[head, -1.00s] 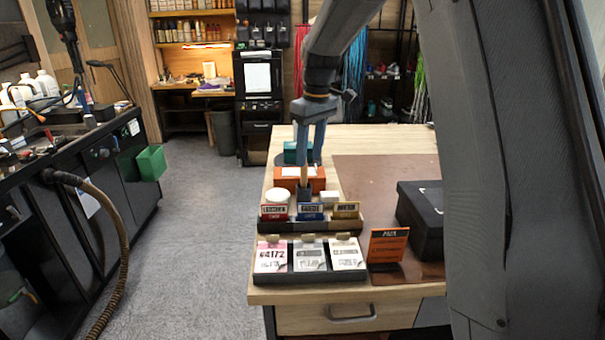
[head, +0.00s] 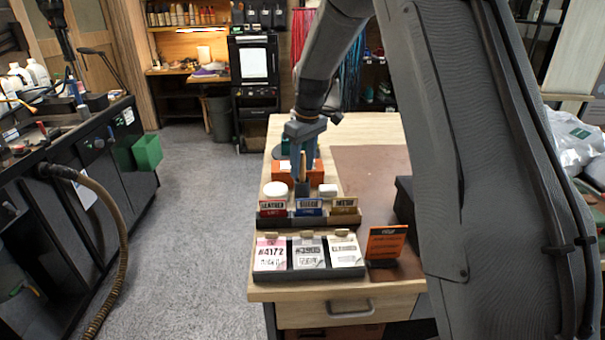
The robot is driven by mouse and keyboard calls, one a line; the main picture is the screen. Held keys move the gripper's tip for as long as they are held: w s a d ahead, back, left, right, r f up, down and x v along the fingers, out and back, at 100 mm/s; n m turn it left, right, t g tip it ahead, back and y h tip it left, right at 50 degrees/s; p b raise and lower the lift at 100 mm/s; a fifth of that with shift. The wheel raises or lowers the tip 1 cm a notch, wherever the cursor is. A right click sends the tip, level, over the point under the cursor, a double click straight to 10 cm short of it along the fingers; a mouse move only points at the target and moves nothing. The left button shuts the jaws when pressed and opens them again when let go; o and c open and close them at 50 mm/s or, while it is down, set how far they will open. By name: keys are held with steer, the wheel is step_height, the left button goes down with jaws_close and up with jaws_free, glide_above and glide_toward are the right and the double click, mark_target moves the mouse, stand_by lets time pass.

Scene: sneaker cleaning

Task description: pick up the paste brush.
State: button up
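The paste brush (head: 303,170) appears to be the thin wooden handle standing upright behind the blue middle sign of the small dark rack (head: 310,221) on the workbench. Its lower end is hidden by the sign and a dark blue part. My gripper (head: 303,163) points down from above, with its blue fingers on either side of the handle's upper part. Whether the fingers press on the handle is too small to tell.
A white round jar (head: 275,189) and an orange box (head: 287,172) stand close to the gripper. Ticket cards (head: 308,253), an orange sign (head: 385,243) and a dark box (head: 404,200) are nearer or to the right. The brown mat (head: 370,170) has free room.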

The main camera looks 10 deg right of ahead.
jaws_close()
